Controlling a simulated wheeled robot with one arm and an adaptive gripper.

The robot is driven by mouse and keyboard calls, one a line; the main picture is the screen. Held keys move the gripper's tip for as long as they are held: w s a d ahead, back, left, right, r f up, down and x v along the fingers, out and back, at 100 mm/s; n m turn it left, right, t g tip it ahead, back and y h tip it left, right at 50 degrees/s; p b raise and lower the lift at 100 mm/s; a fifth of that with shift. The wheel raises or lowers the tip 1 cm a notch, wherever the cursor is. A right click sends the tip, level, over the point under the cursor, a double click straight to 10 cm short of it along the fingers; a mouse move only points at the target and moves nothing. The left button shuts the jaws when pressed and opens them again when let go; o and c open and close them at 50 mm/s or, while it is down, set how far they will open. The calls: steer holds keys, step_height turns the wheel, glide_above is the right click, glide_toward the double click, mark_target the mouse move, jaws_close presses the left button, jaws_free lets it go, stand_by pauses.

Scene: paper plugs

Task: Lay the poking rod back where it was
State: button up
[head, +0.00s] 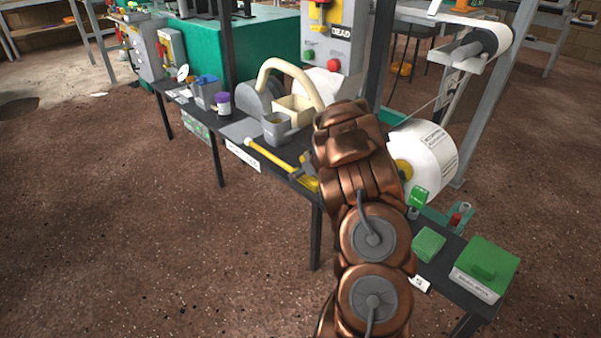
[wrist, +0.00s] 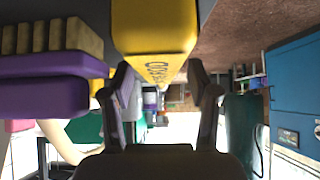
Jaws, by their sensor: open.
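A yellow rod (head: 268,157), which looks like the poking rod, lies along the front of the dark bench, its near end by a yellow piece (head: 309,184) beside my arm. I cannot tell what supports that end. My gripper (wrist: 162,85) is open in the wrist view; in the head view my copper arm hides most of it. A yellow block with dark lettering (wrist: 155,38) is close in front of the fingers in the wrist view. I cannot tell whether they touch it.
A grey cup (head: 276,128), a cream tray (head: 296,110) and a purple-lidded jar (head: 222,103) stand left of my arm. A large white roll (head: 425,155) and green blocks (head: 483,268) are to the right. Open floor lies left of the bench.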

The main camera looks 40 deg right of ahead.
steer(key=v, duration=1.2)
